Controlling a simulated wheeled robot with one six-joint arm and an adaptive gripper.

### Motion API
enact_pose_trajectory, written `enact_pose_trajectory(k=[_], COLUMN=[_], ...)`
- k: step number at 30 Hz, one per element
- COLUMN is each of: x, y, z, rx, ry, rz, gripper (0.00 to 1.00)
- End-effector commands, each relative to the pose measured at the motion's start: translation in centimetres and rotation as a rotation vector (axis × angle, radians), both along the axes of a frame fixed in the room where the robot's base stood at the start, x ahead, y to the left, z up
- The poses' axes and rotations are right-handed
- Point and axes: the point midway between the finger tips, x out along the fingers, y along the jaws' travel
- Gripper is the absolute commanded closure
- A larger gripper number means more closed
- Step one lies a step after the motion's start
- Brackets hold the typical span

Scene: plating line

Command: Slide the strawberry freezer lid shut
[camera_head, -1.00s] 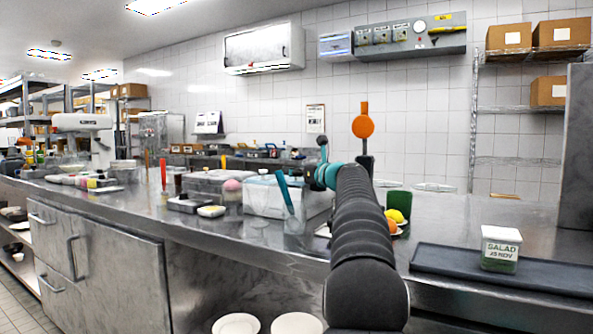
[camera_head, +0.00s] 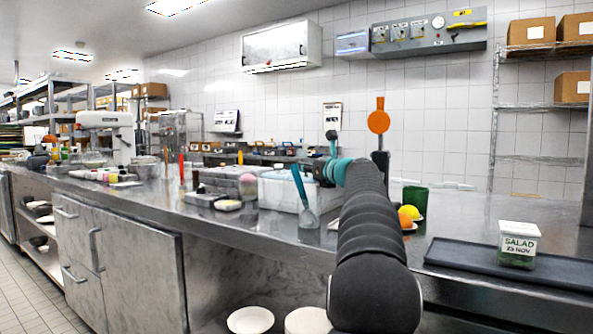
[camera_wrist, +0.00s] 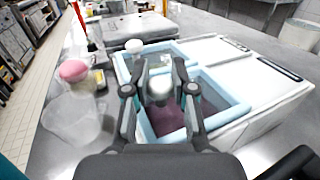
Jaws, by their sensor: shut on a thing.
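The freezer (camera_wrist: 232,132) is a white box with pale blue rims around its openings. It fills the middle and right of the wrist view and stands on the counter in the head view (camera_head: 279,195). Dark pinkish-red contents (camera_wrist: 167,119) show in an opening below my fingers. A flat white lid panel (camera_wrist: 258,84) with a dark handle strip covers the right part. My gripper (camera_wrist: 160,90) is above the opening, shut on a pale rounded piece. I cannot tell whether this piece belongs to a lid. In the head view my arm hides the fingertips.
A clear tub (camera_wrist: 75,118) and a pink-topped item (camera_wrist: 74,71) stand left of the freezer. A teal-handled spatula (camera_head: 303,198) stands in front of it.

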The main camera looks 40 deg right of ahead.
Motion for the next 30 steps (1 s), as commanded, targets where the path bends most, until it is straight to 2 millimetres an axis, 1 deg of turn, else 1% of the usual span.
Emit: enact_pose_trajectory(k=[3,10,11,12,13,14,24,26,30], x=[-0.6,-0.6,-0.5,-0.5,-0.5,-0.5,-0.9,-1.3,-3.2], y=[-0.2,0.0,0.0,0.0,0.0,0.0,-0.3,-0.2,-0.1], z=[0.0,-0.1,-0.1,-0.1,-0.1,-0.1,0.0,0.1,0.1], rx=[0.0,0.001,0.001,0.001,0.001,0.001,0.001,0.002,0.001], ry=[0.0,0.002,0.003,0.003,0.002,0.002,0.0,0.0,0.0], rz=[-0.006,-0.002,-0.001,-0.001,-0.001,-0.002,-0.008,-0.008,-0.01], gripper=[1.0,1.0,0.7,0.6,0.53,0.5,0.5,0.5,0.5])
